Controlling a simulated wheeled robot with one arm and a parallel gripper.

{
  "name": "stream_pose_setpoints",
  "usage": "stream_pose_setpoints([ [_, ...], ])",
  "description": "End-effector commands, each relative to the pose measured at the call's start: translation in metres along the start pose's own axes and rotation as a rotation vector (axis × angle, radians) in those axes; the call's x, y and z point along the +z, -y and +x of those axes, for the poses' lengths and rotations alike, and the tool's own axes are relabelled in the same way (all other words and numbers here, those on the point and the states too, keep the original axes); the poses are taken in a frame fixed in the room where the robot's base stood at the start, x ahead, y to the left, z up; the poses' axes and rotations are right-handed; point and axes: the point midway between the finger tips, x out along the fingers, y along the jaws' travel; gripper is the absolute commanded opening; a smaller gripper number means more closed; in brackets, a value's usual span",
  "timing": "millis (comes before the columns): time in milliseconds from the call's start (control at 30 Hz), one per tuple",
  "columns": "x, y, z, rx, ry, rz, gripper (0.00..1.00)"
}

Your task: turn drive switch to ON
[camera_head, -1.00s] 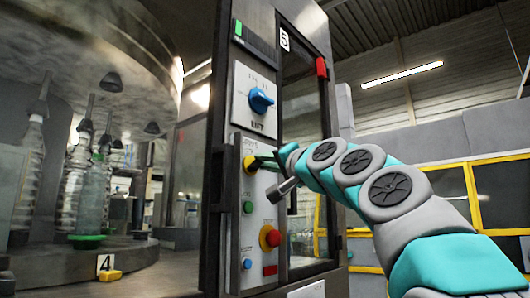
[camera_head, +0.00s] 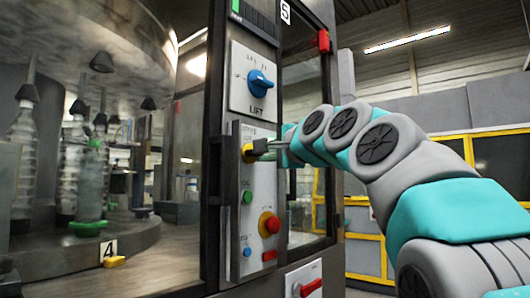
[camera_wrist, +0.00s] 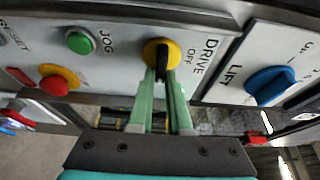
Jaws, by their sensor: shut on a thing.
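The drive switch (camera_head: 249,151) is a yellow round collar with a black knob on the upper part of the narrow control panel. The knob's visible end points down the picture, towards my gripper. An ON mark is not readable, and the fingers partly cover the knob, so I cannot tell its exact setting.
The blue LIFT knob (camera_head: 261,83) sits above. A green JOG button (camera_head: 247,197) and a red-and-yellow stop button (camera_head: 269,224) sit below. A red handle (camera_head: 310,288) is lower right.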

Motion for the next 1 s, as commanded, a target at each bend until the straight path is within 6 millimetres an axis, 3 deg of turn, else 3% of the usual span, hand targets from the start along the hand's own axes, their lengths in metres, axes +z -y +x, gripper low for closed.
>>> stream_pose_setpoints([
  [567,-0.0009,-0.0010,0.0004,0.013,0.000,0.027,0.00],
  [600,-0.0009,-0.0009,0.0004,0.013,0.000,0.027,0.21],
  [800,-0.0004,-0.0007,0.0003,0.012,0.000,0.026,0.43],
  [1000,-0.0001,-0.0004,0.0002,0.012,0.000,0.026,0.46],
])
